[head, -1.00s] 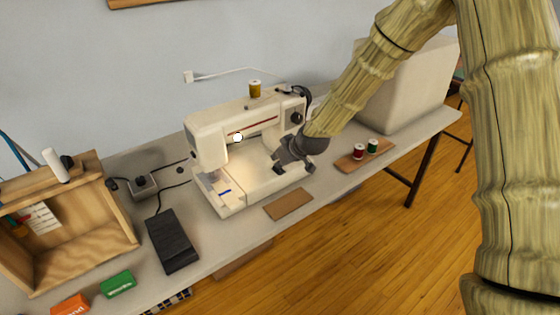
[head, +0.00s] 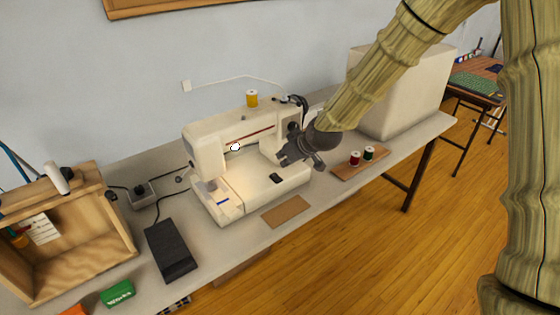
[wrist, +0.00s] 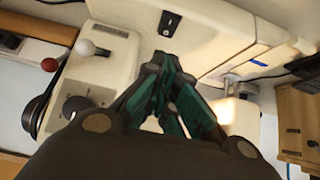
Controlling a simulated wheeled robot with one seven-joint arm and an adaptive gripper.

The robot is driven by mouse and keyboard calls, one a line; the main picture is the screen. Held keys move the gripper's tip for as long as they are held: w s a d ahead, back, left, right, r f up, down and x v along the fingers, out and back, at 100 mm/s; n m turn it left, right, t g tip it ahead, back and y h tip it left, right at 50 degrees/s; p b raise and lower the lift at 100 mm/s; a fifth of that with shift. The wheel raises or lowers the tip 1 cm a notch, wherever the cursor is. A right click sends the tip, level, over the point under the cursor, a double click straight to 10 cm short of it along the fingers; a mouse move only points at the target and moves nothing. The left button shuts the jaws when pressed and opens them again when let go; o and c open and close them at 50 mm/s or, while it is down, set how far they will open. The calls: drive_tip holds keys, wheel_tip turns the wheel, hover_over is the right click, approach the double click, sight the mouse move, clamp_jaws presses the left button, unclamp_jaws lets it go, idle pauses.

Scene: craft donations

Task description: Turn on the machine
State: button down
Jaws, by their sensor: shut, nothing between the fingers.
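The sewing machine (head: 207,150) stands on the table, with a warm glow at its needle end; the glow also shows in the wrist view (wrist: 232,112). A small black switch (head: 276,178) is set in its pale bed; in the wrist view the switch (wrist: 168,22) has a small white mark, and its position is too small to tell. My gripper (head: 284,160) is shut and empty, over the right part of the bed, apart from the switch. In the wrist view its fingertips (wrist: 165,57) meet just below the switch. A dark dial (wrist: 75,105) is on the machine.
A black pedal (head: 171,250) and an open wooden box (head: 85,262) are at left. A brown pad (head: 286,211) lies in front. Red and green spools (head: 355,157) stand on a board at right, before a large pale box (head: 385,95).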

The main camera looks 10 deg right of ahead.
drive_tip(key=shift+s+f+b+v, duration=0.15)
drive_tip(key=shift+v, duration=1.1)
drive_tip(key=shift+s+f+b+v, duration=0.1)
drive_tip(key=shift+f+b+v, duration=0.05)
drive_tip(key=shift+v, duration=1.15)
drive_tip(key=shift+d, duration=0.15)
